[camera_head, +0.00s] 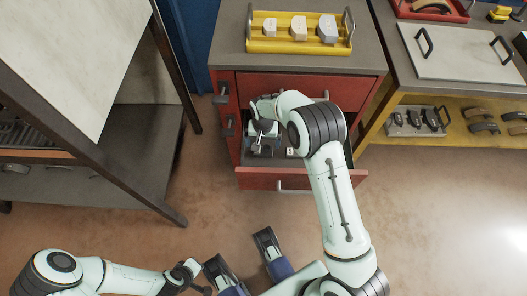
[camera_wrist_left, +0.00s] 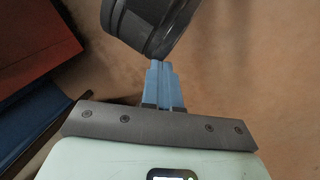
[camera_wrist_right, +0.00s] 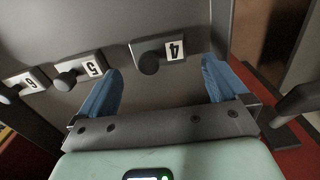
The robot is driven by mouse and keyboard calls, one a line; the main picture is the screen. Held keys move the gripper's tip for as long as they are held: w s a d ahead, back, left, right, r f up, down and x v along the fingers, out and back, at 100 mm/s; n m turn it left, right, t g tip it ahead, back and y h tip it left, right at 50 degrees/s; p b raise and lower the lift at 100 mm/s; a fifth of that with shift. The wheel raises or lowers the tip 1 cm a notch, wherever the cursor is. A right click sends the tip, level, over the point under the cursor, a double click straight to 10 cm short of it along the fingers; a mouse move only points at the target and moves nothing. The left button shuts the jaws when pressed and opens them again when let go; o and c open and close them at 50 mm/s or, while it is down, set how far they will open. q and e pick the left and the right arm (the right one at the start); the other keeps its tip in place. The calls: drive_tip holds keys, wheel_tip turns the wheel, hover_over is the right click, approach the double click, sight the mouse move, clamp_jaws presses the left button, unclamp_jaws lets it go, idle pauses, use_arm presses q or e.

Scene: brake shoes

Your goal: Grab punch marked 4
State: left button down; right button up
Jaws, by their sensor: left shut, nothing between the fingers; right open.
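The punch marked 4 (camera_wrist_right: 151,58) lies in the grey drawer, with a dark round knob and a white label. In the right wrist view it sits just ahead of my right gripper (camera_wrist_right: 160,85), between the lines of its two blue fingers and apart from them. The right gripper is open and empty; in the head view it is over the open drawer (camera_head: 258,140). The punch marked 5 (camera_wrist_right: 78,74) and the punch marked 6 (camera_wrist_right: 22,84) lie to the left. My left gripper (camera_wrist_left: 162,85) is shut and empty, away from the drawer.
The open drawer (camera_head: 300,181) belongs to a red cabinet (camera_head: 270,84). A yellow tray (camera_head: 300,46) with several blocks stands on top. A workbench (camera_head: 380,100) is at the right and a dark-framed table (camera_head: 120,170) at the left. The drawer wall is close to my right fingers.

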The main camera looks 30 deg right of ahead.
sight(263, 150)
drive_tip(key=f, duration=0.3)
drive_tip(key=f+b, duration=0.1)
drive_tip(key=shift+s+f, duration=0.25)
drive_tip(key=shift+f, duration=0.4)
drive_tip(key=shift+r, duration=0.1)
drive_tip(key=c, duration=1.2)
drive_tip(key=shift+c, duration=0.5)
use_arm(q)
drive_tip(key=shift+w+a+f+t, duration=0.2)
drive_tip(key=shift+w+a+f, duration=0.15)
drive_tip(key=shift+w, duration=0.2)
drive_tip(key=shift+w+a+f+t, duration=0.2)
drive_tip(key=shift+w+f, duration=0.2)
drive_tip(key=shift+w, duration=0.15)
use_arm(e)
drive_tip(key=shift+r, duration=0.15)
